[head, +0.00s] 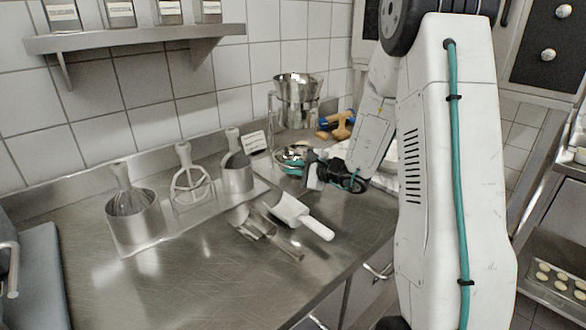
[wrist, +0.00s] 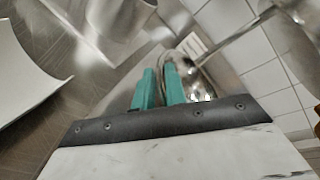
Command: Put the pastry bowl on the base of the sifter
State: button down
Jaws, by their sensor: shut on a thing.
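The pastry bowl (head: 291,153), small and of shiny metal, is at the far part of the counter in the head view. My gripper (head: 304,160) is shut on its near right side. In the wrist view the teal fingers (wrist: 164,86) close at the bowl's edge, and the shiny bowl (wrist: 198,82) shows beyond them. The sifter (head: 298,98), a tall polished metal cylinder with a thin post at its left, stands behind the bowl. Its base is largely hidden by the bowl and gripper, so I cannot tell whether the bowl touches it.
A whisk in a metal container (head: 135,220), a masher (head: 192,178) and another metal container (head: 237,175) stand along the wall. A white scoop (head: 298,214) and metal scoops lie nearer. A small label card (head: 254,141) stands left of the bowl.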

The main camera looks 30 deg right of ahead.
jog(key=c, duration=1.4)
grip_release()
jog(key=shift+c, duration=0.2)
jog(key=shift+s, duration=0.1)
jog(key=v, duration=1.1)
jog(key=s+a+r+n+g+y, duration=0.1)
jog(key=s+a+r+n+g, duration=0.2)
jog(key=a, duration=0.4)
jog(key=s+a+r+n+g+y, duration=0.2)
jog(key=s+a+n+g, duration=0.25)
jog(key=a, duration=0.25)
jog(key=s+a+r+n+g+y, duration=0.1)
jog(key=s+a+r+n+g, duration=0.1)
jog(key=s+a+n, duration=0.4)
jog(key=s+r+n+g+h, duration=0.1)
jog(key=s+n+h, duration=0.2)
jog(key=s+h, duration=0.2)
jog(key=s+d+r+n+g+h, duration=0.1)
jog(key=s+n+h, duration=0.3)
jog(key=s, duration=0.6)
jog(key=shift+s+d+r+g+h, duration=0.2)
jog(key=shift+d+g+h, duration=0.1)
jog(key=shift+g+h, duration=0.3)
